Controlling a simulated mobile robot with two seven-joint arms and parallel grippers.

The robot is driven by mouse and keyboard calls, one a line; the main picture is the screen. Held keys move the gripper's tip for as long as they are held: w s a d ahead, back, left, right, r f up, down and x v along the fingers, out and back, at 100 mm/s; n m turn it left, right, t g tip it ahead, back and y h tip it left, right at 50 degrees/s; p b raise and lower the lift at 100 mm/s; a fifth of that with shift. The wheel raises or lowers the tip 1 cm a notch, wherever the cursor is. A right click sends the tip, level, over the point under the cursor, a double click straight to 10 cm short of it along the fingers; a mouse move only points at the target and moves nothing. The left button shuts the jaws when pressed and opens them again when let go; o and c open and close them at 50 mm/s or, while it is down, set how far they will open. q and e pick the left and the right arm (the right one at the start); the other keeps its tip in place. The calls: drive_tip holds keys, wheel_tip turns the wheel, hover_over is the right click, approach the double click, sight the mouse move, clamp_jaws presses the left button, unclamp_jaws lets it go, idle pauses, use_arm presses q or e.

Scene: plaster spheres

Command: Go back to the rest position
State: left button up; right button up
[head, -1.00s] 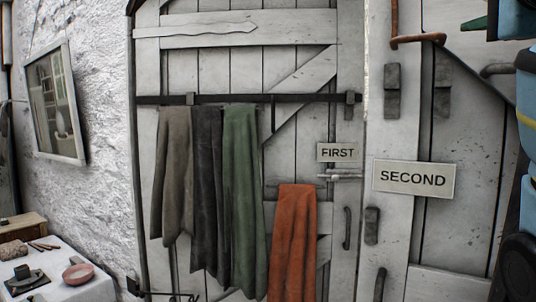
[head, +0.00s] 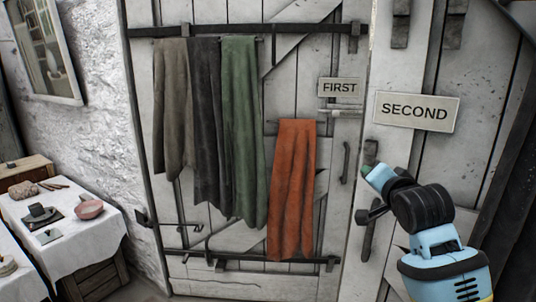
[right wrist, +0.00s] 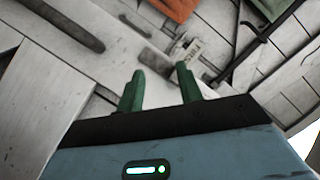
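My right gripper (right wrist: 158,76) shows in the right wrist view with its two green fingers spread apart and nothing between them. In the head view my right arm comes up from the lower right, and a green fingertip (head: 367,169) shows in front of the white plank doors, below the SECOND sign (head: 415,111). Whether it touches the door cannot be told. My left gripper is not in view.
Grey, black, green (head: 242,130) and orange (head: 292,190) cloths hang on the door, beside the FIRST sign (head: 339,88). At left, a white-covered table (head: 75,240) holds a pink bowl (head: 89,209) and small items. A framed mirror or picture (head: 47,58) hangs above.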

drive_tip(key=s+a+f+n+g+y, duration=0.1)
drive_tip(key=s+f+n+g, duration=0.15)
drive_tip(key=s+f, duration=0.95)
drive_tip(key=s+a+f+n+g, duration=0.15)
drive_tip(key=f+n, duration=0.25)
drive_tip(key=f, duration=1.8)
drive_tip(key=s+f+n, duration=0.1)
drive_tip(key=s+f, duration=0.4)
drive_tip(key=s, duration=0.4)
drive_tip(key=s+a+f+n+g, duration=0.1)
drive_tip(key=s+f+n, duration=0.1)
drive_tip(key=s+f, duration=0.3)
drive_tip(key=s+f+n+g, duration=0.1)
drive_tip(key=s+f, duration=0.4)
drive_tip(key=s, duration=0.8)
drive_tip(key=shift+s+a+f+y, duration=0.25)
drive_tip(key=shift+f+y, duration=0.1)
drive_tip(key=shift+y, duration=0.05)
drive_tip(key=shift+d, duration=0.1)
